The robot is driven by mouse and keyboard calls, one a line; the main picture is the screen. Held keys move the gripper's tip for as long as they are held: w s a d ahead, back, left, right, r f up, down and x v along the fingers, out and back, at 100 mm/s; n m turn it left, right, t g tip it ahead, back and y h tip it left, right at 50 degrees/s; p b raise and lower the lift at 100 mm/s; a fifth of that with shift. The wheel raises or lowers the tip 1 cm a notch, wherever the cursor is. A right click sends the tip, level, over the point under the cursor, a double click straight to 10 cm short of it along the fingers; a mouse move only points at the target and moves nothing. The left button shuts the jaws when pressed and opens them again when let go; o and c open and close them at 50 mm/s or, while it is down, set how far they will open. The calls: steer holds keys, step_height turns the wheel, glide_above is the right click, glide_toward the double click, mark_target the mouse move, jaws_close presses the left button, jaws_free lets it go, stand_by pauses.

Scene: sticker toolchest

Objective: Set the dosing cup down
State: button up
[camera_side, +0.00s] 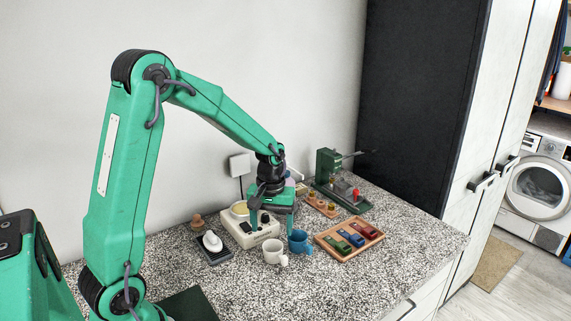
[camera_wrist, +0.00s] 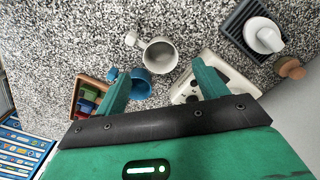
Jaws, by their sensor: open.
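Two cups stand upright on the speckled counter, and I cannot tell for sure which is the dosing cup. One is a blue cup (camera_side: 300,242), which in the wrist view (camera_wrist: 138,86) lies beside my left-hand finger and is partly hidden by it. The other is a white cup with a handle (camera_side: 275,253), seen just beyond the fingertips in the wrist view (camera_wrist: 160,54). My gripper (camera_side: 272,214) points down above and behind the cups. Its fingers are wide apart with nothing held between them, as the wrist view (camera_wrist: 160,70) also shows.
A cream appliance (camera_side: 262,237) stands left of the cups, close under one finger. A wooden tray (camera_side: 330,246) with coloured blocks lies to the right, a green press-like device (camera_side: 325,170) behind it. A dark tray (camera_side: 220,257) holds a white object (camera_side: 212,241). The front counter is clear.

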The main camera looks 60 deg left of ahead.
steer(key=shift+r, duration=1.7)
steer(key=s+d+r+m+t, duration=0.2)
steer(key=s+d+r+m, duration=0.2)
steer(key=s, duration=0.4)
steer(key=s+d+r+m+t, duration=0.3)
steer(key=s+d+r+m, duration=0.2)
steer(key=s+d+r, duration=0.1)
steer(key=shift+s+d+r+t, duration=0.3)
steer(key=shift+s+r, duration=0.55)
steer(key=shift+r, duration=0.3)
steer(key=c, duration=0.7)
